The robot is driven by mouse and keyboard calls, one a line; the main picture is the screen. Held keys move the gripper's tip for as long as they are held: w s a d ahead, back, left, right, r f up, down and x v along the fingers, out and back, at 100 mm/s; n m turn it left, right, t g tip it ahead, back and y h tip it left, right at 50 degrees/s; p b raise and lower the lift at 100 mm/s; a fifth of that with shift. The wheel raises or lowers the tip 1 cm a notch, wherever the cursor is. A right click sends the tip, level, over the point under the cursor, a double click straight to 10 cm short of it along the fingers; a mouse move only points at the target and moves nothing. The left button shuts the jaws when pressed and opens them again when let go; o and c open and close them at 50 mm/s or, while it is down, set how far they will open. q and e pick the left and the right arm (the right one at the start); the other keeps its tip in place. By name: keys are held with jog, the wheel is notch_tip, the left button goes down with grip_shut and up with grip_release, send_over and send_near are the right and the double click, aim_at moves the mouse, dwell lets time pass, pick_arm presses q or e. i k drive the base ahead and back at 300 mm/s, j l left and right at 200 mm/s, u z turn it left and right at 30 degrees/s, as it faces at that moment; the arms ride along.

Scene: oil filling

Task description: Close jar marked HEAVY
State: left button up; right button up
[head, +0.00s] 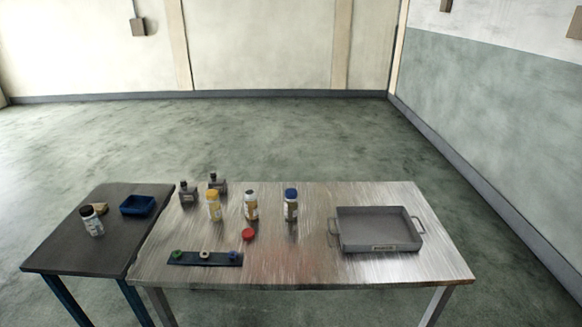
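Three jars stand upright in a row on the metal table. The left jar (214,209) has a yellow lid and the right jar (290,209) has a blue lid. The middle jar (251,208) shows no coloured lid and looks open at the top. A red lid (248,235) lies on the table just in front of the middle jar. The jar labels are too small to read, so I cannot tell which is marked HEAVY. Neither of my grippers is in view.
A grey handled tray (378,228) sits at the right of the metal table (300,268). A dark strip (190,259) with small coloured pieces lies front left. Two dark square bottles (187,196) stand behind. A dark side table (70,258) holds a jar (92,224) and a blue bin (138,207).

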aim_at(290, 206)
jog(key=i+l+u, duration=0.2)
jog(key=i+l, duration=0.15)
jog(key=i+l+u, duration=0.4)
jog(key=i+l, duration=0.2)
jog(key=l, duration=0.3)
